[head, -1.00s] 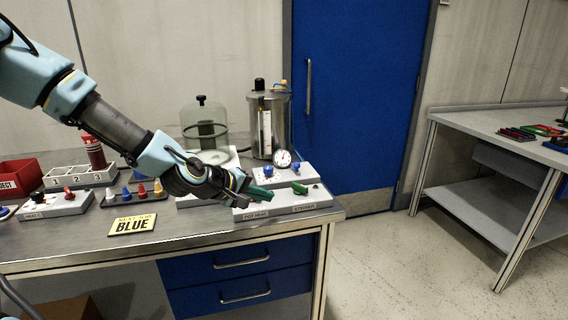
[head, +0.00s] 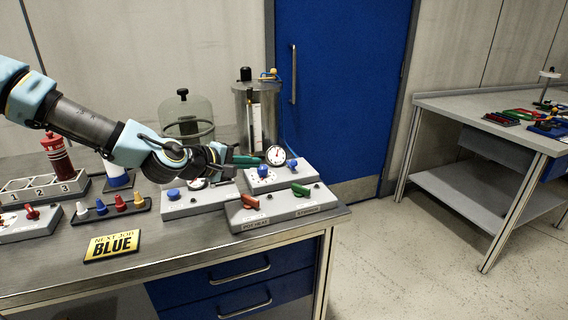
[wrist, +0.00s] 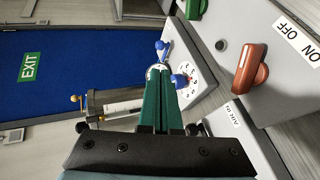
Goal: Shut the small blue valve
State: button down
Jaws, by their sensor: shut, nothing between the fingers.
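A grey box at the back right of the bench carries a blue knob on a white dial (head: 263,171) and a blue valve handle (head: 291,165) to its right. A round white gauge (head: 276,155) stands behind them. In the wrist view, the dial knob (wrist: 181,80) is just right of my fingers, and the blue handle (wrist: 161,47) is beyond their tips. My gripper (head: 258,159) has green fingers, shut and empty, reaching over this box from the left. In the wrist view its fingertips (wrist: 158,72) partly cover the gauge. I cannot tell whether they touch anything.
In front is a box with a red switch (head: 250,201) and a green switch (head: 300,190). Another box with a blue knob (head: 173,193) lies left. A steel canister (head: 242,115) and a glass jar (head: 187,120) stand behind. A yellow "BLUE" sign (head: 112,245) lies at the front.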

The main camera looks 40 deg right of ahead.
jog(key=p, duration=0.4)
send_near(291, 163)
jog(key=x, duration=0.5)
jog(key=shift+s+d+r, duration=0.1)
jog(key=shift+d+r, duration=0.05)
jog(key=shift+d, duration=0.1)
jog(key=shift+d+f+p, duration=0.3)
jog(key=shift+d+f, duration=0.15)
jog(key=shift+d, duration=0.15)
